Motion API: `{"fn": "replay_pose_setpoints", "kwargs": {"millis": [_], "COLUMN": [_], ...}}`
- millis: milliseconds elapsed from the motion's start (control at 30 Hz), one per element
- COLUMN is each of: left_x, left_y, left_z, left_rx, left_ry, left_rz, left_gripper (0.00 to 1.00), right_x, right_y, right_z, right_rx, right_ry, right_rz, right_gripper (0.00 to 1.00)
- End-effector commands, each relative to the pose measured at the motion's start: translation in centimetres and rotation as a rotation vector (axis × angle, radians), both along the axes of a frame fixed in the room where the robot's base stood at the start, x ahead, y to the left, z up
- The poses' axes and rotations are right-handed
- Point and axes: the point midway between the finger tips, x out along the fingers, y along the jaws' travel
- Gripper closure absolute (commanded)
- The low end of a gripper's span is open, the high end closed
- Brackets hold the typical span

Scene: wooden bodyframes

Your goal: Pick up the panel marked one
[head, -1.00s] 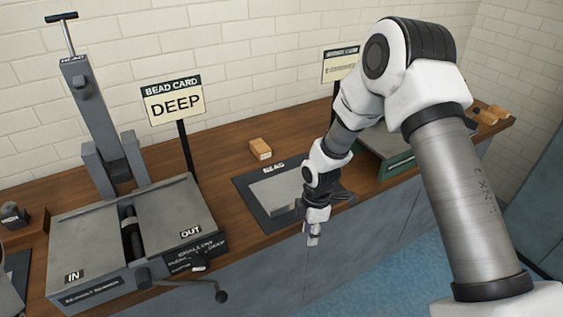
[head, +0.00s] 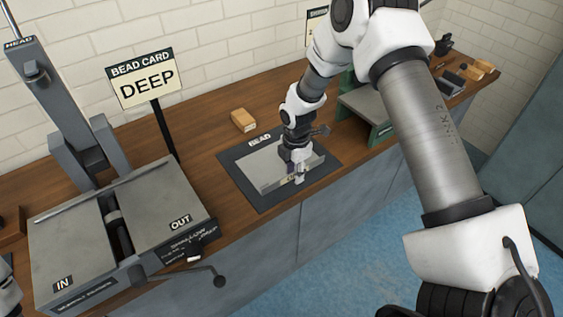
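A flat grey panel (head: 262,169) lies on a dark mat (head: 264,201) labelled BEAD on the wooden bench. I cannot read a number on it, and my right gripper hides part of its right side. My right gripper (head: 297,178) points down at the panel's right part. The fingers are small and partly blurred, so I cannot tell whether they are open or shut, or whether they touch the panel. Only a bit of white arm shows at the lower left edge; my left gripper is not in view.
A grey machine (head: 120,228) marked IN and OUT, with a crank, stands at the left. Behind it is a DEEP sign (head: 147,80). A wooden block (head: 243,120) lies behind the mat. A green-sided stand (head: 380,133) and small items are farther right.

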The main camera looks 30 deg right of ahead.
Motion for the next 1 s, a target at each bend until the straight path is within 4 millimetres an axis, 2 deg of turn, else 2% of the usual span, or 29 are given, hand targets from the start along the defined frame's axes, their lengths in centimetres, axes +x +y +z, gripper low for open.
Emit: {"fn": "replay_pose_setpoints", "kwargs": {"millis": [33, 100, 133, 633, 767, 933, 1000], "left_x": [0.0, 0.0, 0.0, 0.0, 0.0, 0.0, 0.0], "left_y": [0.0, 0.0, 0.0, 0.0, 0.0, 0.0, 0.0], "left_z": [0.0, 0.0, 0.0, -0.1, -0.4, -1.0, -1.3], "left_rx": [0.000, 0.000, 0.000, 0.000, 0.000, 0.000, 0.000], "left_ry": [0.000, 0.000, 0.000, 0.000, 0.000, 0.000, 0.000], "left_rz": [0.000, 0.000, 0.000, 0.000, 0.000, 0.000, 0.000], "left_gripper": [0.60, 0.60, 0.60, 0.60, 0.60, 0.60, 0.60], "right_x": [0.0, 0.0, 0.0, 0.1, 0.1, 0.1, -1.2], "right_y": [0.0, 0.0, 0.0, 0.0, 0.0, 0.0, 0.5], "right_z": [0.0, 0.0, 0.0, 0.3, 1.3, 3.5, 3.6], "right_rx": [0.000, 0.000, 0.000, 0.000, 0.000, 0.000, 0.000], "right_ry": [0.000, 0.000, 0.000, -0.002, -0.003, -0.005, 0.001], "right_rz": [0.000, 0.000, 0.000, -0.001, -0.001, -0.001, 0.001], "right_gripper": [0.68, 0.93, 1.00, 1.00, 1.00, 1.00, 1.00]}}
